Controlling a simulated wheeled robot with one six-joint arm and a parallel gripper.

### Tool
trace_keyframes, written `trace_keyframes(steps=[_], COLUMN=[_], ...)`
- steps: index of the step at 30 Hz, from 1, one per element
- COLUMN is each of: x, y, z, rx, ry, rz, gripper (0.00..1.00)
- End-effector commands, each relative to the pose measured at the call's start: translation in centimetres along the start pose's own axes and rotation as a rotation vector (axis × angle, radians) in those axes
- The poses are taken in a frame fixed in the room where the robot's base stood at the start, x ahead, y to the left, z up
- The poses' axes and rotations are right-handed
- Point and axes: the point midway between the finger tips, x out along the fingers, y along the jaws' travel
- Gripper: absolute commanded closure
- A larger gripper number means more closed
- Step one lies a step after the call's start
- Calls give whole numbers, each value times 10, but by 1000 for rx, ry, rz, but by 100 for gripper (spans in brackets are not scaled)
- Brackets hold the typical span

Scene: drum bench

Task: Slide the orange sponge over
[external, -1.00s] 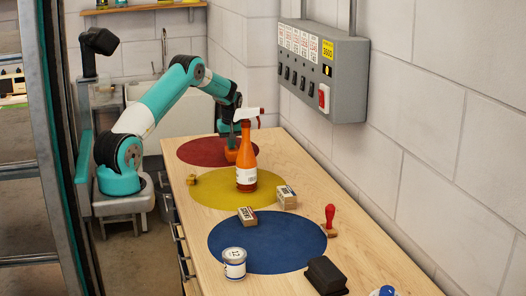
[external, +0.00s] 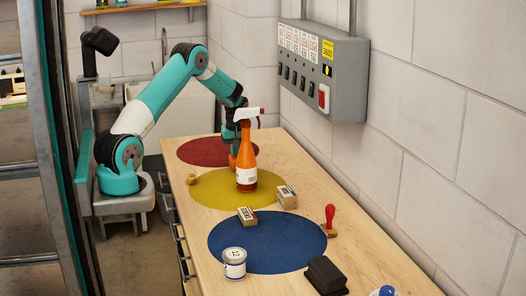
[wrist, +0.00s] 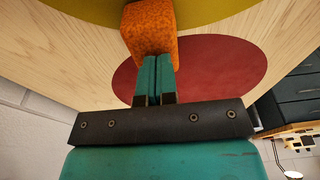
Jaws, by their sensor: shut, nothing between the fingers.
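The orange sponge (wrist: 148,28) is a speckled block at the top of the wrist view, on the bare wood beside the yellow disc and overlapping its edge in the picture. In the external view a small part of the sponge (external: 233,162) shows left of the spray bottle, which hides the rest. My gripper (wrist: 155,58) is shut and empty, its fingers side by side. The fingertips are at the sponge's side facing the red disc, touching it or very close. In the external view the bottle partly covers my gripper.
An orange spray bottle (external: 246,166) stands on the yellow disc (external: 210,190), close to the sponge. The red disc (external: 195,151) is behind. Stamp blocks (external: 287,197), a yellow item (external: 192,179), a can (external: 234,263) and a red-handled stamp (external: 330,215) stand nearer the camera. The blue disc's middle (external: 265,245) is clear.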

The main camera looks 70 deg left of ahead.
Motion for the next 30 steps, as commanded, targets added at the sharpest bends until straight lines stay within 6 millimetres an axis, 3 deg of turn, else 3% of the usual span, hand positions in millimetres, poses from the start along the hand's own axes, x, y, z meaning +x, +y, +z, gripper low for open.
trace_keyframes(steps=[5, 8, 21, 30], x=[-12, -29, -138, -169], y=[1, 1, 2, 1], z=[-3, -3, -1, 0], rx=[-4, -4, -2, -1], ry=[8, 10, 10, 6], rz=[7, 10, 11, 7], gripper=[100, 100, 100, 100])
